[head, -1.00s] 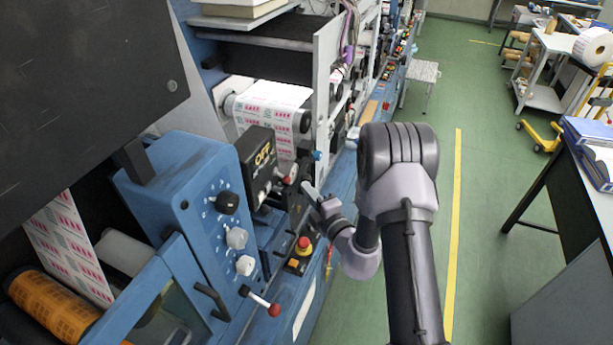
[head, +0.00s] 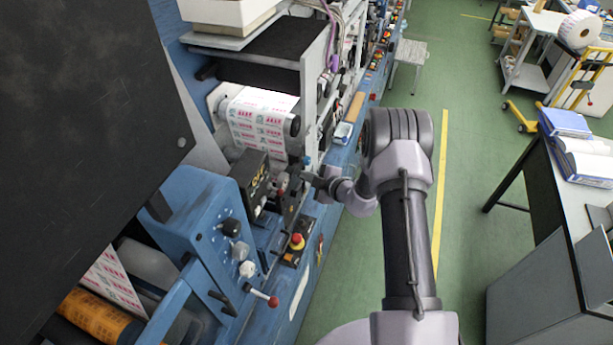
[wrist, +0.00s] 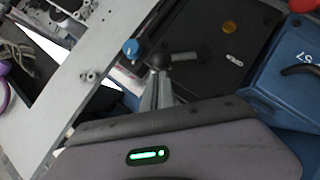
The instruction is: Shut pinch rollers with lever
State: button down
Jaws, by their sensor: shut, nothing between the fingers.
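A printed web (head: 258,120) runs over a roller behind the box. The pinch rollers cannot be made out clearly.
A red-ended lever (head: 272,301) sticks out of the blue control panel (head: 205,235) at the front. A red stop button (head: 297,240) is below my gripper. A grey frame plate (wrist: 75,75) stands left in the wrist view.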

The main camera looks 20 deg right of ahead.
jog(key=shift+w+d+f, duration=0.1)
jog(key=shift+w+d, duration=0.15)
jog(key=shift+w, duration=0.05)
dwell(0.5)
